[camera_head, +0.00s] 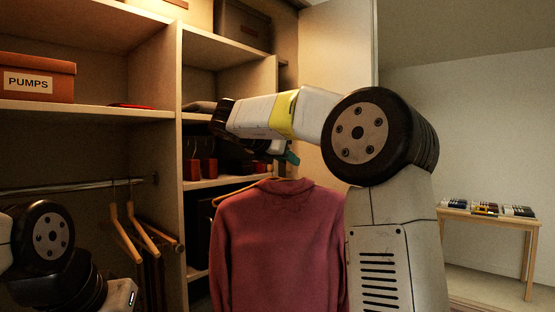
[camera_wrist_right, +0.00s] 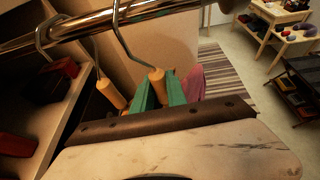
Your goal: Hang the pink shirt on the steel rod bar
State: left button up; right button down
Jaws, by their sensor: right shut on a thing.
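The pink shirt (camera_head: 277,245) hangs on a wooden hanger (camera_head: 243,190) in the head view. My right gripper (camera_head: 287,160) is shut on the hanger's neck, above the collar. In the right wrist view, its green fingers (camera_wrist_right: 170,92) flank the wooden neck (camera_wrist_right: 157,80), and a bit of the pink shirt (camera_wrist_right: 192,84) shows behind. The held hanger's metal hook (camera_wrist_right: 118,32) reaches up to the steel rod (camera_wrist_right: 150,14); I cannot tell if it is around it. The rod (camera_head: 75,187) also shows at left in the head view. My left gripper is out of the picture.
Empty wooden hangers (camera_head: 130,228) hang on the rod; one (camera_wrist_right: 111,94) is close to my right gripper. Shelves with a PUMPS box (camera_head: 37,78) and red items (camera_head: 200,170) stand around. A wooden table (camera_head: 485,216) stands at far right. A striped rug (camera_wrist_right: 225,72) lies on the floor.

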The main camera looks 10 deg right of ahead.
jog(key=c, duration=1.3)
grip_release()
jog(key=shift+o, duration=0.2)
jog(key=shift+f, duration=0.1)
jog(key=shift+a, duration=0.1)
